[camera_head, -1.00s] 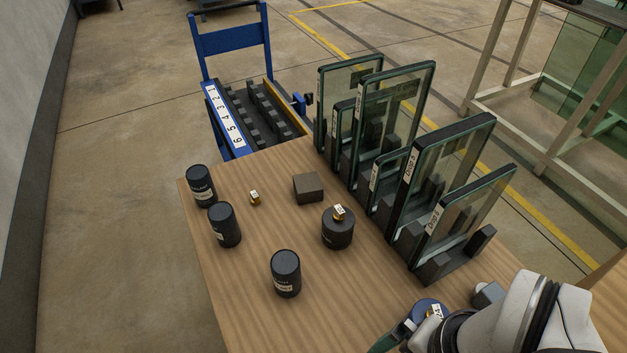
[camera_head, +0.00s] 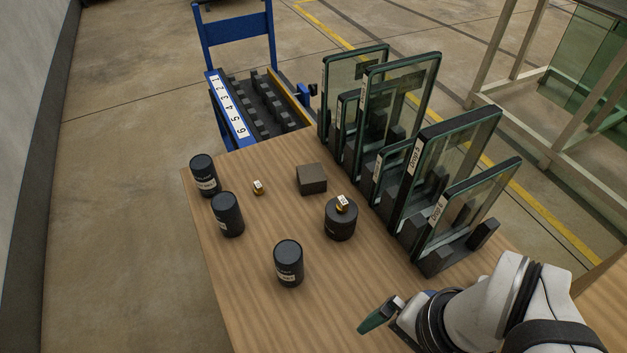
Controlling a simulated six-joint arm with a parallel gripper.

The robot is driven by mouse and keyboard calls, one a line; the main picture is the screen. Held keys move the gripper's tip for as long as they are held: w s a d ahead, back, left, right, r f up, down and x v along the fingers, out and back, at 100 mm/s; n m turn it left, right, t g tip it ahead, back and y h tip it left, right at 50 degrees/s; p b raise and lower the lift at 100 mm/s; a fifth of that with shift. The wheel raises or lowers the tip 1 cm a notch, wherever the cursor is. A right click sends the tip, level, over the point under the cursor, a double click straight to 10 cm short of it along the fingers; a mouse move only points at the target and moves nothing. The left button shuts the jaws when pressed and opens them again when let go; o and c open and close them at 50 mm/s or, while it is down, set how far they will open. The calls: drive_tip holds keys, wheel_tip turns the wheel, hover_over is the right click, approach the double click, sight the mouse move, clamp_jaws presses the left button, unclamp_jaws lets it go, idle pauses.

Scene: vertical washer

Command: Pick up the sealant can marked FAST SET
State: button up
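Three dark sealant cans with pale labels stand upright on the wooden table. One is at the far left corner (camera_head: 203,175), one is just in front of it (camera_head: 227,214), and one is nearer the front (camera_head: 288,263). The label words are too small to read, so I cannot tell which says FAST SET. My gripper (camera_head: 378,316) is at the lower right, apart from the cans and to the right of the front one. Only part of a dark green finger shows, and the arm hides the rest. No can is seen in it.
Framed glass panes (camera_head: 398,165) stand in racks along the right edge. A blue cart (camera_head: 232,109) with numbered slots adjoins the far edge.

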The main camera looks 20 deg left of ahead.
drive_tip(key=w+a+f+n+t+y, duration=0.1)
drive_tip(key=w+a+f, duration=0.15)
drive_tip(key=a, duration=0.35)
drive_tip(key=w+a+f+n+t+y, duration=0.1)
drive_tip(key=w+a+f, duration=0.15)
drive_tip(key=a, duration=0.45)
drive_tip(key=n+t+h, duration=0.2)
drive_tip(key=n+t, duration=0.3)
drive_tip(key=t, duration=0.6)
approach(286, 270)
drive_tip(key=x, duration=1.1)
drive_tip(key=shift+w+f, duration=0.1)
drive_tip(key=x, duration=0.5)
drive_tip(key=shift+f, duration=0.2)
drive_tip(key=shift+a, duration=0.1)
clamp_jaws()
